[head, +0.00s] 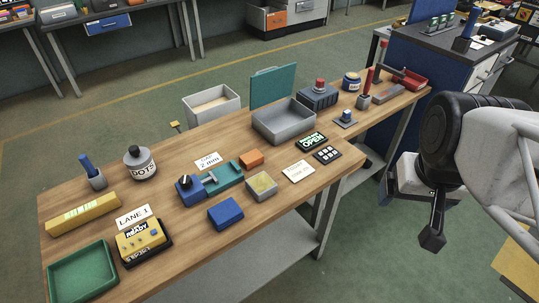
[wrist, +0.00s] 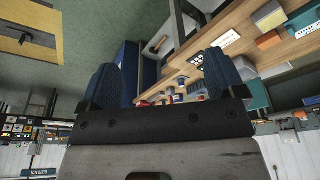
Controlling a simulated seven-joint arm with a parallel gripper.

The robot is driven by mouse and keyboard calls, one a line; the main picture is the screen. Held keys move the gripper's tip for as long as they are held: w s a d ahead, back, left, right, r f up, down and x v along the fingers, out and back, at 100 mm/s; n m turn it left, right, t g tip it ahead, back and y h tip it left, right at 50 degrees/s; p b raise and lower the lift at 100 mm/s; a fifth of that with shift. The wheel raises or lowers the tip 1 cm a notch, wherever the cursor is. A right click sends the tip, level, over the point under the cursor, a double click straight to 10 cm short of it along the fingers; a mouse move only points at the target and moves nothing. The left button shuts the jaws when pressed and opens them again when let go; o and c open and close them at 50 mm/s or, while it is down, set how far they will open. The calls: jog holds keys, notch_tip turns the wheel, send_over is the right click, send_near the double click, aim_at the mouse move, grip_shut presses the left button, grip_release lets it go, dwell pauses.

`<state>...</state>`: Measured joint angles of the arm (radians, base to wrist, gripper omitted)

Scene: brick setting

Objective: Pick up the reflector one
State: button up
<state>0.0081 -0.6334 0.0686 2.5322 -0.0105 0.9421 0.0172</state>
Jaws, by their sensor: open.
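Three small blocks lie on the wooden bench: an orange block (head: 251,159), a blue block (head: 225,213) and a grey block with a yellowish patterned top (head: 262,185). The patterned top looks most like a reflector, but I cannot be sure. My gripper (head: 432,238) hangs off the right side of the bench, well away from the blocks. In the wrist view my gripper (wrist: 162,85) has its two dark blue fingers apart, with nothing between them.
A teal clamp fixture (head: 222,178) sits left of the blocks. A grey tray (head: 284,122) stands behind them, and a green tray (head: 82,270) lies at the near left. Small signs (head: 299,172) and a keypad (head: 327,154) lie to the right. A blue cabinet (head: 425,75) stands beyond.

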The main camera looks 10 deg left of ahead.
aim_at(266, 186)
jog(key=shift+o, duration=0.8)
jog(key=w+a+f+n+t+y, duration=0.1)
jog(key=w+a+f+n+t, duration=0.2)
jog(key=w+f, duration=0.4)
jog(key=w+a+f+n+t, duration=0.1)
jog(key=w+a+f+t, duration=0.3)
jog(key=w, duration=0.5)
jog(key=a+f+n+y, duration=0.1)
jog(key=a+f+y, duration=0.2)
jog(key=a, duration=0.3)
jog(key=a+f+n+y, duration=0.2)
jog(key=a+f+y, duration=0.1)
jog(key=a+f, duration=0.2)
jog(key=s+a+f+n+y, duration=0.1)
jog(key=a+f+n+y, duration=0.1)
jog(key=a+f, duration=0.2)
jog(key=shift+a+y, duration=0.4)
jog(key=shift+a, duration=0.9)
